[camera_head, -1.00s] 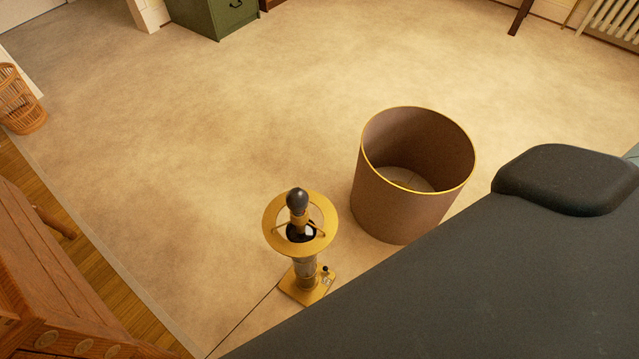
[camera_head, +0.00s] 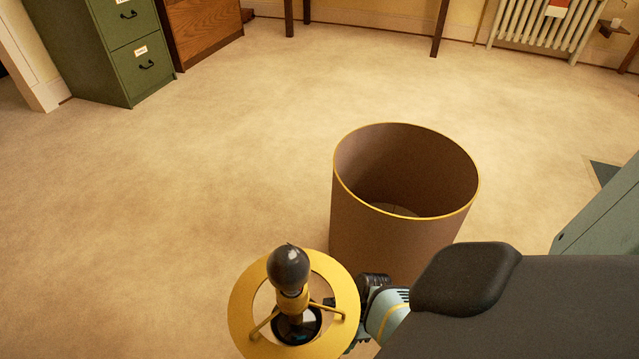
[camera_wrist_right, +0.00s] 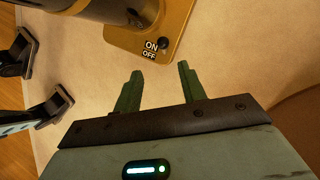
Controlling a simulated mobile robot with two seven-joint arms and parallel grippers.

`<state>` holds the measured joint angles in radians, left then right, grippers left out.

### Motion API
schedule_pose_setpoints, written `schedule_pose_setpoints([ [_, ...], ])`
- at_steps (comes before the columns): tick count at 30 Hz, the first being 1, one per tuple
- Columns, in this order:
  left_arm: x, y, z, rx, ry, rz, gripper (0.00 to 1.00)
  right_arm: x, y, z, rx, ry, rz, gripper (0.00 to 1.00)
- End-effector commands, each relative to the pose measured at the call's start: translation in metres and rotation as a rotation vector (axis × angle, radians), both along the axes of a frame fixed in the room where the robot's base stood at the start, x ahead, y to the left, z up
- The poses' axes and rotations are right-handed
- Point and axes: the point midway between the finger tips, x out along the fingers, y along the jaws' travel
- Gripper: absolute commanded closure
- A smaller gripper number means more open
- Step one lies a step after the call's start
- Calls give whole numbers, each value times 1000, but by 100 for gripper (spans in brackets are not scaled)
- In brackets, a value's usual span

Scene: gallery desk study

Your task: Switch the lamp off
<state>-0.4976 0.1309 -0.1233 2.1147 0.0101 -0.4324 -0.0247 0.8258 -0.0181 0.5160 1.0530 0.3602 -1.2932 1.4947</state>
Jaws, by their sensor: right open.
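The lamp (camera_head: 240,312) stands below me in the head view, with a wide yellow ring and a dark bulb (camera_head: 288,268) showing no glow. Its yellow base (camera_wrist_right: 122,40) shows in the right wrist view, carrying a small dark switch knob (camera_wrist_right: 163,43) beside the ON and OFF labels. The knob sits level with ON. My right gripper (camera_wrist_right: 158,72) is open and empty, its fingertips just short of the base edge on the labelled side. In the head view it is largely hidden behind the lamp's ring. My left gripper cannot be made out.
A tall brown open-topped drum (camera_head: 385,240) with a yellow rim stands close behind the lamp. Dark angular parts (camera_wrist_right: 50,108), which I cannot identify, stand left of the base. A green cabinet (camera_head: 130,50) and radiator (camera_head: 545,25) are far back.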

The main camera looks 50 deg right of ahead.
Motion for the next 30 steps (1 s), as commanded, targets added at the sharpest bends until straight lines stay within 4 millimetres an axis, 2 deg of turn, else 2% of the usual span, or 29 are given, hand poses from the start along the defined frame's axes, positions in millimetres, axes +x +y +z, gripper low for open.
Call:
schedule_pose_setpoints([
  [1,-2,0,-13,0,13,-1,64,1,2,-14,11,13,-12,59],
  [3,-4,0,-19,2,20,-2,64,3,3,-20,21,22,-27,59],
  [17,-13,1,-24,1,38,-4,64,6,7,-28,31,29,-38,59],
  [30,-10,1,-58,1,52,-4,64,7,31,-79,30,31,-37,59],
])
